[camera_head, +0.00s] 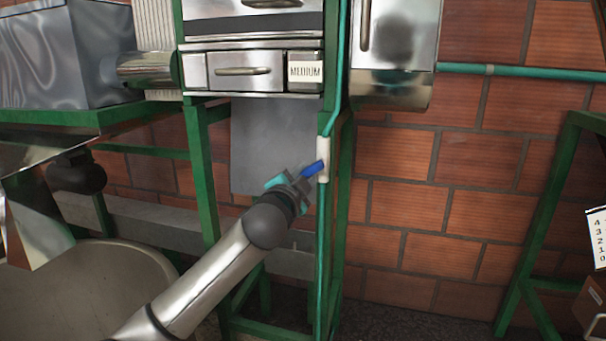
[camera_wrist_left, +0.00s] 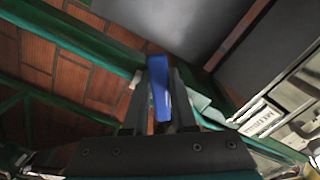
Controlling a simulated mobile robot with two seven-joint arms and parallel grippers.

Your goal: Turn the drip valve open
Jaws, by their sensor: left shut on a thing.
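The drip valve has a pale body (camera_head: 323,159) on a thin green vertical pipe at the front of the green stand. Its blue lever (camera_head: 312,168) points to the lower left of the body in the head view. My left gripper (camera_head: 302,177) reaches up from the lower left and is shut on the lever. In the left wrist view the blue lever (camera_wrist_left: 159,88) stands between the two dark fingers (camera_wrist_left: 161,100). The fingers hide part of the lever's sides. My right gripper is in neither view.
A metal drawer unit with a "MEDIUM" label (camera_head: 305,72) sits above the valve on the green stand. A green post (camera_head: 202,170) stands left of my arm. A round basin (camera_head: 85,285) is at lower left. Open space lies right of the valve before the brick wall (camera_head: 440,220).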

